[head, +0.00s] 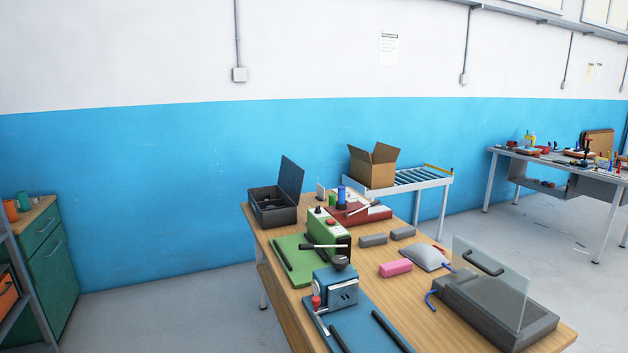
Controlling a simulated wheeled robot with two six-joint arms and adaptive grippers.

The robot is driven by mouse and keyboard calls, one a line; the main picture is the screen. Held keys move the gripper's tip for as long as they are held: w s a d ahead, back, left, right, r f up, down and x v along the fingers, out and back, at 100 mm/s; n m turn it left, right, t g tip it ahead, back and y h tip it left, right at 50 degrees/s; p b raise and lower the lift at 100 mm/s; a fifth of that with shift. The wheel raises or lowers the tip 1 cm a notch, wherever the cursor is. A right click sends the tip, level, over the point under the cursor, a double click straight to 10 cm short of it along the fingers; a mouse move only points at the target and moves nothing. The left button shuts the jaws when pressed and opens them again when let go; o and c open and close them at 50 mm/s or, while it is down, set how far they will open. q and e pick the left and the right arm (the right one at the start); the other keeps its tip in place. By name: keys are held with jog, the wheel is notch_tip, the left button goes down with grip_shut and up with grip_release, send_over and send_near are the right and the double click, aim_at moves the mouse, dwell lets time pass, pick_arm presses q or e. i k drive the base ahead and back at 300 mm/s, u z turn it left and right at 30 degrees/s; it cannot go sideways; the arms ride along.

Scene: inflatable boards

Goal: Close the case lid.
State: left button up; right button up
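A dark grey case (528,330) sits at the right front of the wooden table. Its clear lid (508,284), with a dark handle (484,262), stands up, so this case is open. A smaller black box (274,214) at the table's far left corner also has its dark lid (292,176) raised. I cannot tell from the picture alone which of the two is the case meant. Neither of my grippers is in view.
The wooden table (288,302) also holds a green machine (322,226), a blue machine (336,290), a red base (362,213), a pink block (395,268), grey blocks (373,240) and a grey pouch (424,258). Blue hooks (431,300) lie beside the grey case. Bare wood shows around the pink block.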

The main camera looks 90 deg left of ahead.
aim_at(292, 175)
jog(key=u, duration=0.55)
jog(key=i, duration=4.65)
jog(key=u, duration=2.85)
jog(key=i, duration=2.7)
jog(key=u, duration=1.75)
